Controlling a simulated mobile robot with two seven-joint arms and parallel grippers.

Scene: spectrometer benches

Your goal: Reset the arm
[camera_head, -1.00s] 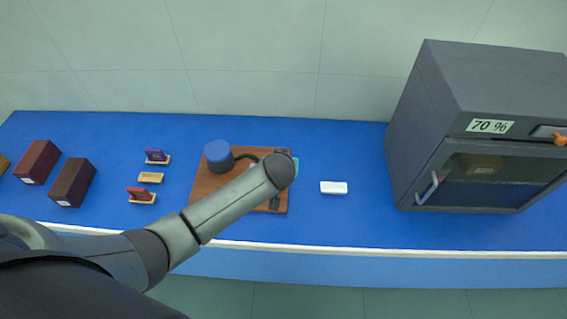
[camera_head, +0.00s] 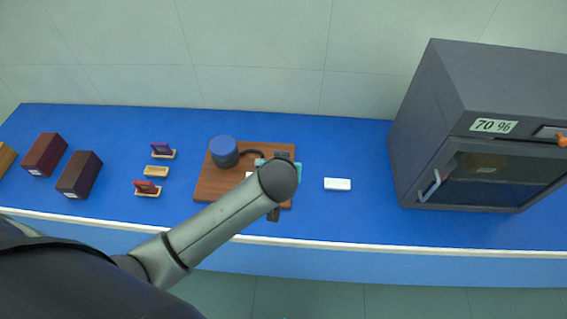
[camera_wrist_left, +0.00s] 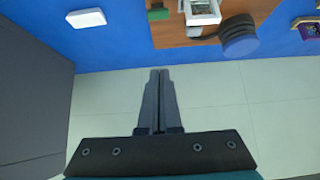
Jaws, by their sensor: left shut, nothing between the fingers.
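My left arm reaches over the bench from the lower left in the head view. Its gripper is mostly hidden under the wrist there. In the left wrist view my left gripper (camera_wrist_left: 158,72) has its two fingers together with nothing between them. It is over the wooden board (camera_head: 212,185), apart from the blue-topped round device (camera_head: 223,152) on it. That device also shows in the left wrist view (camera_wrist_left: 239,38), beside a white item with a small display (camera_wrist_left: 202,10). My right gripper is in neither view.
Dark boxes (camera_head: 80,175) and small holders (camera_head: 156,172) stand left. The blue bench (camera_head: 345,225) is clear in front.

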